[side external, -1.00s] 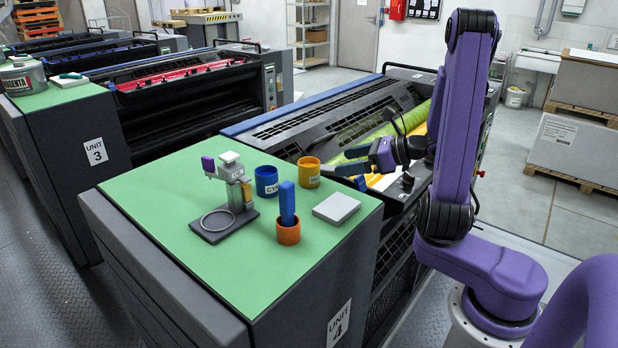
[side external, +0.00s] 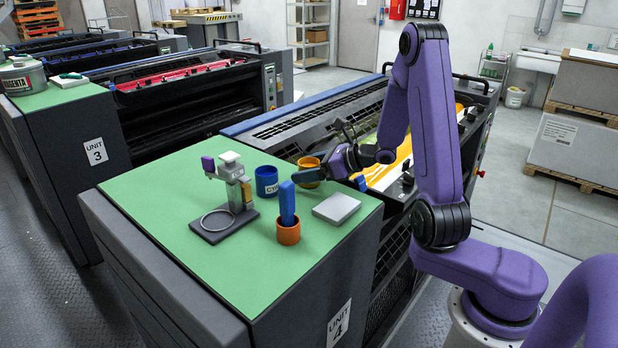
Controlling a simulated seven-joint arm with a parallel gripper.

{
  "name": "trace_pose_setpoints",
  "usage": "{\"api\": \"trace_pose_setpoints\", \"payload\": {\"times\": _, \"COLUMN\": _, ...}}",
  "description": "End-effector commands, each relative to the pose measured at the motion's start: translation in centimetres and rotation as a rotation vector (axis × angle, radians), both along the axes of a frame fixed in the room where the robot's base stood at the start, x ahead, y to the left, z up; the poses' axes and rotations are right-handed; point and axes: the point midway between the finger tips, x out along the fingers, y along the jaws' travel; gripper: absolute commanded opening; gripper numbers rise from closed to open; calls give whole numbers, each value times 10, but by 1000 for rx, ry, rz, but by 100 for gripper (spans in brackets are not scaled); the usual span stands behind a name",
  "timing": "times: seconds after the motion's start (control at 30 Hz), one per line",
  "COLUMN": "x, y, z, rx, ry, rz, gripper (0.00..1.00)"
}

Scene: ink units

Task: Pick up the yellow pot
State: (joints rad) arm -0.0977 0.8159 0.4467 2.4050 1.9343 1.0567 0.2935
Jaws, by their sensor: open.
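The yellow pot (side external: 308,163) stands on the green top of the unit, near its back edge. My gripper (side external: 319,149) is at the pot, with its fingers spread apart. One dark finger crosses the front of the pot and hides part of its side. The other finger is raised, behind and to the right of the pot. I cannot tell whether either finger touches the pot. The pot appears upright.
A blue pot (side external: 267,181) stands close on the left. An orange pot (side external: 289,232) holding a blue tool (side external: 287,203) stands in front. A pale block (side external: 337,208) lies to the right, and a small stand (side external: 222,226) is at left. The green top's (side external: 170,235) front left is clear.

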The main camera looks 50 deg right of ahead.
Motion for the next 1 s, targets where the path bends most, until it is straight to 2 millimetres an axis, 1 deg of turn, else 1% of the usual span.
{"api": "trace_pose_setpoints", "payload": {"times": 0.03, "x": 6, "y": 3, "z": -3, "rx": 1, "ry": 1, "rz": 3, "gripper": 86}}
{"api": "trace_pose_setpoints", "payload": {"times": 0.13, "x": 13, "y": 5, "z": -6, "rx": 1, "ry": 0, "rz": 2, "gripper": 86}}
{"api": "trace_pose_setpoints", "payload": {"times": 0.4, "x": 16, "y": 5, "z": -7, "rx": 0, "ry": 0, "rz": 0, "gripper": 86}}
{"api": "trace_pose_setpoints", "payload": {"times": 0.43, "x": 16, "y": 5, "z": -7, "rx": 0, "ry": 0, "rz": 0, "gripper": 80}}
{"api": "trace_pose_setpoints", "payload": {"times": 0.47, "x": 15, "y": 5, "z": -7, "rx": 0, "ry": 0, "rz": 0, "gripper": 70}}
{"api": "trace_pose_setpoints", "payload": {"times": 0.5, "x": 15, "y": 5, "z": -7, "rx": 0, "ry": 0, "rz": 0, "gripper": 57}}
{"api": "trace_pose_setpoints", "payload": {"times": 0.57, "x": 15, "y": 5, "z": -7, "rx": 0, "ry": 0, "rz": 0, "gripper": 38}}
{"api": "trace_pose_setpoints", "payload": {"times": 0.6, "x": 15, "y": 5, "z": -7, "rx": 0, "ry": 0, "rz": 0, "gripper": 25}}
{"api": "trace_pose_setpoints", "payload": {"times": 0.67, "x": 15, "y": 5, "z": -7, "rx": 0, "ry": 0, "rz": -1, "gripper": 7}}
{"api": "trace_pose_setpoints", "payload": {"times": 1.0, "x": 16, "y": 5, "z": -2, "rx": -2, "ry": -5, "rz": -1, "gripper": 7}}
